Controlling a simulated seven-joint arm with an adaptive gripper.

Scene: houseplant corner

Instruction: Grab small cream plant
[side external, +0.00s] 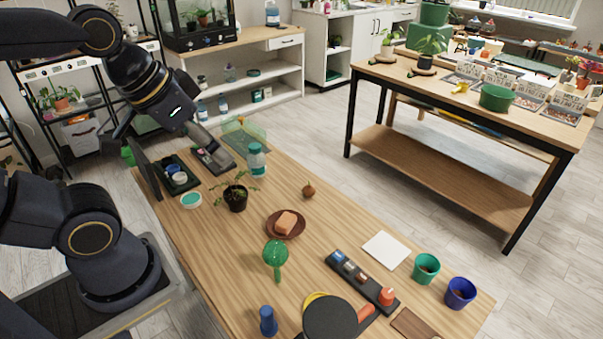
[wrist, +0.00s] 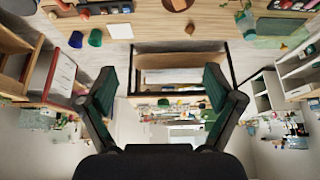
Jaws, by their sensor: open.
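My gripper (side external: 176,152) is at the far left end of the wooden table in the side view. It is open and empty; in the wrist view its two green-padded fingers (wrist: 160,82) are spread wide. I cannot pick out a small cream plant with certainty. A small leafy plant in a pale pot (side external: 387,47) stands on the far bench, away from my gripper. A leafy plant in a black pot (side external: 236,199) stands on the near table, to the right of and below my gripper in the side view.
The near table (side external: 330,225) holds a teal-capped bottle (side external: 256,160), a brown saucer (side external: 271,231) with an orange block, a green strainer-like item (side external: 275,253), a green cup (side external: 426,267) and a blue cup (side external: 460,292). Floor separates it from the far bench (side external: 440,84).

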